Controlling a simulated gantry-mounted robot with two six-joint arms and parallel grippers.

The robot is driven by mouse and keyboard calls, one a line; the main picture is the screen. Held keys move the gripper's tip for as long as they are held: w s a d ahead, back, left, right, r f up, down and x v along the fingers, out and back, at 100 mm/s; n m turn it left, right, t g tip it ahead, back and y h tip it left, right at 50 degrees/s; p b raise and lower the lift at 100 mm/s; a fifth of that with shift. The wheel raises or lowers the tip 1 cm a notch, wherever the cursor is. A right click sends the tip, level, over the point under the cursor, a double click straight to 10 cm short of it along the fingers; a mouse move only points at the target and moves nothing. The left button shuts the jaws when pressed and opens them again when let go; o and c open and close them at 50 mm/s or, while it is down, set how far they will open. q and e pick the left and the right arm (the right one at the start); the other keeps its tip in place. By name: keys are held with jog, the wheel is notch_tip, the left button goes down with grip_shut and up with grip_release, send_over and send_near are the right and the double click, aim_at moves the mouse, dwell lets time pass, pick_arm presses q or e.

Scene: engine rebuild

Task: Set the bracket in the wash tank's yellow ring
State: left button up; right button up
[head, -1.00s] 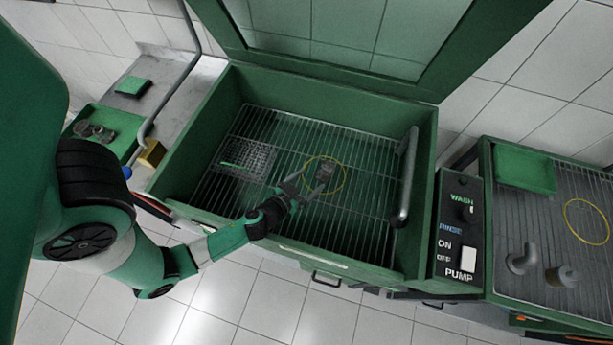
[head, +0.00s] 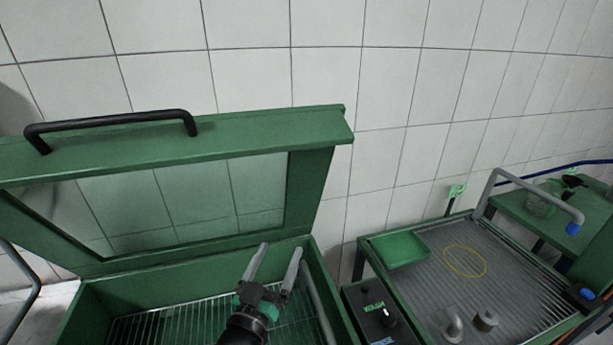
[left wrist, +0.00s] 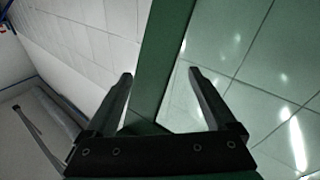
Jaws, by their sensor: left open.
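The wash tank (head: 95,300) stands at the lower left of the head view with its lid (head: 320,185) raised. Only the back part of its wire rack (head: 140,328) shows. The bracket and the tank's yellow ring are out of view. My left gripper (head: 279,252) is open and empty, raised over the tank in front of the lid. In the left wrist view its two fingers (left wrist: 160,76) stand apart with nothing between them, with the lid frame and glass behind. My right gripper is not in view.
A control box (head: 372,312) stands right of the tank. The right-hand table (head: 430,285) holds a green tray (head: 400,249), another yellow ring (head: 465,261), a grey elbow (head: 453,326) and a grey cylinder (head: 485,320). A bent pipe (head: 530,190) rises behind. A tiled wall closes the back.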

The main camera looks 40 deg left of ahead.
pick_arm(q)
jog(key=d+r+m+t+h, duration=0.15)
jog(key=d+r, duration=0.25)
jog(key=r, duration=0.6)
jog(key=d+r+m+t+h, duration=0.1)
jog(key=d+r+t, duration=0.25)
jog(key=r, duration=0.65)
jog(key=s+d+r+m+t+h, duration=0.2)
jog(key=s+d+r+m+h, duration=0.15)
jog(key=r, duration=0.55)
jog(key=s+d+r+m+t+h, duration=0.25)
jog(key=s+d+r+h, duration=0.2)
jog(key=r, duration=0.35)
notch_tip(320, 180, up, 32)
jog(key=p, duration=3.2)
jog(key=shift+s+d, duration=0.2)
jog(key=shift+d, duration=0.15)
jog(key=shift+n, duration=0.25)
